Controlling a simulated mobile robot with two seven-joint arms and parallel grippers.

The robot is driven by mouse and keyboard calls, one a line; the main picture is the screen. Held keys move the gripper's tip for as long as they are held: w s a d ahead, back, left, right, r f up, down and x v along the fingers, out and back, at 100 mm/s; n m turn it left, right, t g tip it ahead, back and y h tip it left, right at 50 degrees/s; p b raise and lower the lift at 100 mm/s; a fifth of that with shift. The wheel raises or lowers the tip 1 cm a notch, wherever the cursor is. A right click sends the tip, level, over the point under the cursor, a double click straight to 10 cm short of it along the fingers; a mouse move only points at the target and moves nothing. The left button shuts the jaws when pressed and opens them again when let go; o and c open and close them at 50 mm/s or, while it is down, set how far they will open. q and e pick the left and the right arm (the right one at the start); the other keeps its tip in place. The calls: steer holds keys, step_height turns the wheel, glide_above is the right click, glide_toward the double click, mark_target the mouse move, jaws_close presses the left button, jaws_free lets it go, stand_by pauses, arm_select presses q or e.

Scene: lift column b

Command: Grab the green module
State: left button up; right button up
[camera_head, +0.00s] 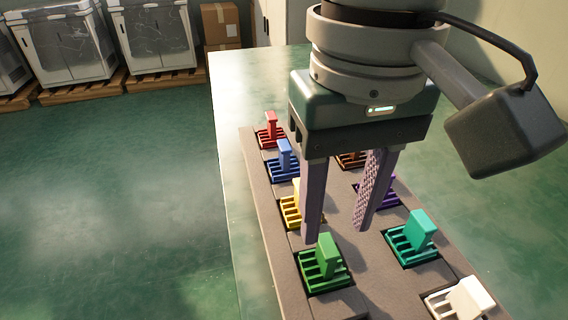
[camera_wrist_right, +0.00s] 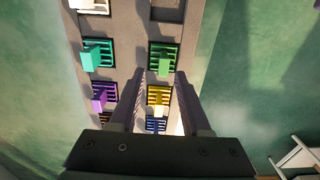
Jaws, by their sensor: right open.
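The green module (camera_head: 323,275) sits in a slot of the grey tray (camera_head: 282,262), with its upright handle block sticking up. It also shows in the right wrist view (camera_wrist_right: 163,59), just past the fingertips. My right gripper (camera_head: 334,236) points down over the tray, open, with nothing between its fingers. In the head view its fingertips show just behind the green module, apart from it as far as I can tell. In the right wrist view, the gripper (camera_wrist_right: 160,74) has its fingers spread over the yellow module's column. My left gripper is not in view.
Around it are teal (camera_head: 414,244), white (camera_head: 461,301), yellow (camera_head: 290,211), purple (camera_head: 390,196), blue (camera_head: 284,165) and red (camera_head: 270,133) modules. An empty slot (camera_wrist_right: 168,9) lies beside the green one. Machines on pallets (camera_head: 152,38) and boxes (camera_head: 221,24) stand far back.

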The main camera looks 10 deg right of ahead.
mark_target(328, 245)
steer(key=f+b, duration=0.1)
steer(key=f, duration=0.1)
steer(key=f+b, duration=0.1)
steer(key=f, duration=0.2)
steer(key=shift+s+a+f, duration=0.1)
steer(key=shift+a+f, duration=0.1)
steer(key=shift+c, duration=0.4)
jaws_close()
stand_by(0.8)
